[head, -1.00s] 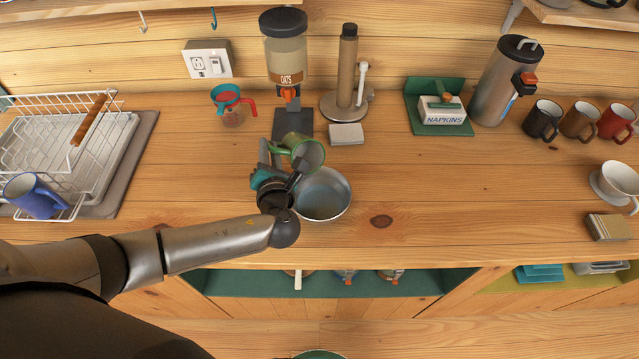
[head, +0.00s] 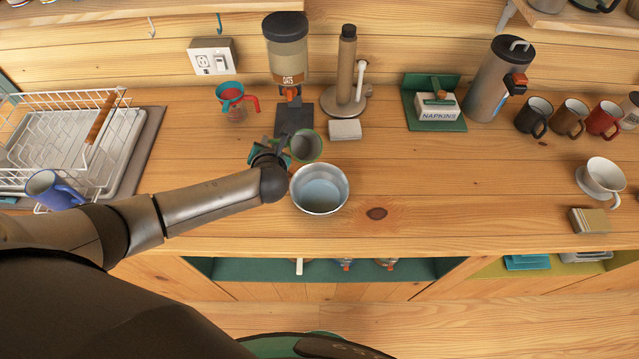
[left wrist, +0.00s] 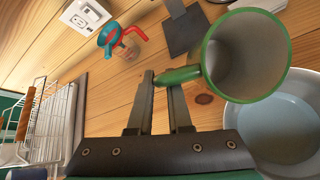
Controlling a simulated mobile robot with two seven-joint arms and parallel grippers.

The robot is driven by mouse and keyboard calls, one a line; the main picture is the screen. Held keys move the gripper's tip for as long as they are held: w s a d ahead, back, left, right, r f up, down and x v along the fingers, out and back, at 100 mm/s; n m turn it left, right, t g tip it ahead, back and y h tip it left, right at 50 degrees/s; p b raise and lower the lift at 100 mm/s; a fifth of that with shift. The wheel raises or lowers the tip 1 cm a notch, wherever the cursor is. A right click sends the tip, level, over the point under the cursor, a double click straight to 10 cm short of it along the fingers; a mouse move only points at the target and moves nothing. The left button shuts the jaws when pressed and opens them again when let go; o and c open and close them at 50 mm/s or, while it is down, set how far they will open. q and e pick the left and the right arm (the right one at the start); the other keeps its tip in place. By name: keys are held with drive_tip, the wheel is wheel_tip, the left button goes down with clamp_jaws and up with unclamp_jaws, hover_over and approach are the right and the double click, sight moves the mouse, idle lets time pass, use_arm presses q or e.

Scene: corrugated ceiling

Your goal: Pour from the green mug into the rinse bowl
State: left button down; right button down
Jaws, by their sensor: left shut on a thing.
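The green mug (head: 306,147) is held above the counter, just behind and left of the rinse bowl, close to upright with its mouth facing up. In the left wrist view the mug (left wrist: 246,56) shows a grey inside, and I cannot make out any liquid in it. My left gripper (head: 280,145) is shut on the mug's handle, and the fingers (left wrist: 163,88) show on both sides of it in the left wrist view. The metal rinse bowl (head: 320,207) stands on the counter with pale bluish liquid inside. My right gripper is out of view.
A dish rack (head: 60,140) is at left. Napkins (head: 437,107), a flask (head: 495,80) and several mugs are at right.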

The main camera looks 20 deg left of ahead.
use_arm(q)
drive_tip(key=shift+w+a+f+g+h, duration=0.5)
drive_tip(key=shift+w+a+g+h, duration=0.1)
drive_tip(key=shift+w+a+g, duration=0.15)
drive_tip(key=f, duration=0.1)
drive_tip(key=w+a+f+g+h+b, duration=0.1)
drive_tip(key=f, duration=0.1)
drive_tip(key=f+g, duration=0.1)
drive_tip(key=shift+w+a+f+n+h, duration=0.15)
drive_tip(key=shift+w+f+n+h, duration=0.15)
drive_tip(key=shift+f+n, duration=0.1)
drive_tip(key=shift+w+a+f+g+h+b, duration=0.25)
drive_tip(key=shift+f+g+b, duration=0.1)
drive_tip(key=shift+b, duration=0.25)
drive_tip(key=shift+w+a+f+g+h+b, duration=0.1)
drive_tip(key=shift+f+g+h+b, duration=0.2)
drive_tip(key=shift+b, duration=0.3)
drive_tip(key=shift+w+a+f+g+h+b, duration=0.2)
drive_tip(key=shift+a+f+g+h+b, duration=0.15)
drive_tip(key=shift+b, duration=0.8)
drive_tip(key=shift+w+d+b, duration=0.1)
drive_tip(key=shift+b, duration=0.4)
